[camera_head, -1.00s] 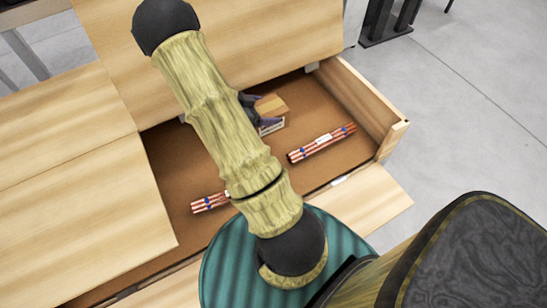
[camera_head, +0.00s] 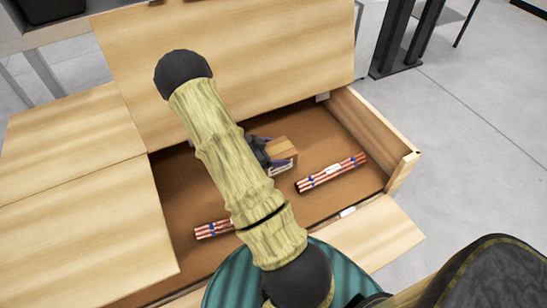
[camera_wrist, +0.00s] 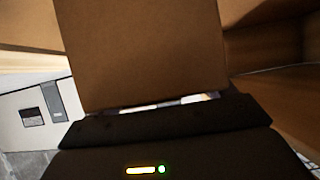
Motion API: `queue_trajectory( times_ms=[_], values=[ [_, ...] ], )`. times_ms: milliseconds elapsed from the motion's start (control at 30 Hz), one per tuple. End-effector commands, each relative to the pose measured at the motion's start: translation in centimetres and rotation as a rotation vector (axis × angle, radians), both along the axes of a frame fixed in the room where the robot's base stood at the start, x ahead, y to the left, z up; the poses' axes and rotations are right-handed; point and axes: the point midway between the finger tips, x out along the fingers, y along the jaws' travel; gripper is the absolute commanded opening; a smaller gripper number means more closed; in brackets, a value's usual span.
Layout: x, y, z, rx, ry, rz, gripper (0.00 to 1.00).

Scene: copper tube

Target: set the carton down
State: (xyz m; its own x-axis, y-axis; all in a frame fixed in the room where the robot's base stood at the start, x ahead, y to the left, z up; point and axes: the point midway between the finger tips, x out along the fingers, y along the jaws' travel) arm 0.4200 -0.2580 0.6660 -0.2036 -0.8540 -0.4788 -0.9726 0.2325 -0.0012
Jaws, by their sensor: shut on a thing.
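The carton (camera_head: 283,148) is a small brown box with a pale printed side, in or just above the open wooden drawer (camera_head: 310,118). In the wrist view the carton (camera_wrist: 145,50) fills the upper middle as a plain brown face. My gripper (camera_head: 268,154) is shut on the carton, with dark fingers against its left and near sides. In the wrist view the dark gripper body lies below the carton. My arm covers part of the gripper and the drawer. I cannot tell whether the carton's underside touches the drawer floor.
Another bundle (camera_head: 213,229) lies at the left, partly behind my arm. The drawer's right wall (camera_head: 372,136) stands up. Bare drawer floor lies between the carton and the bundles.

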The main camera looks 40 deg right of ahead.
Motion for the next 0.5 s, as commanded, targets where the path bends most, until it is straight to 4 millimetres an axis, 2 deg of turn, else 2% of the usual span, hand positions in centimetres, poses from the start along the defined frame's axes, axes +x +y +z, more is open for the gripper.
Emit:
queue_trajectory(
  times_ms=[100,200,500],
  values=[
    [0.0,0.0,-2.1,-0.001,0.004,0.002,0.5],
    [0.0,0.0,-3.0,-0.001,0.001,0.0,0.5],
    [0.1,0.1,-3.1,-0.001,0.0,0.003,0.5]
  ],
)
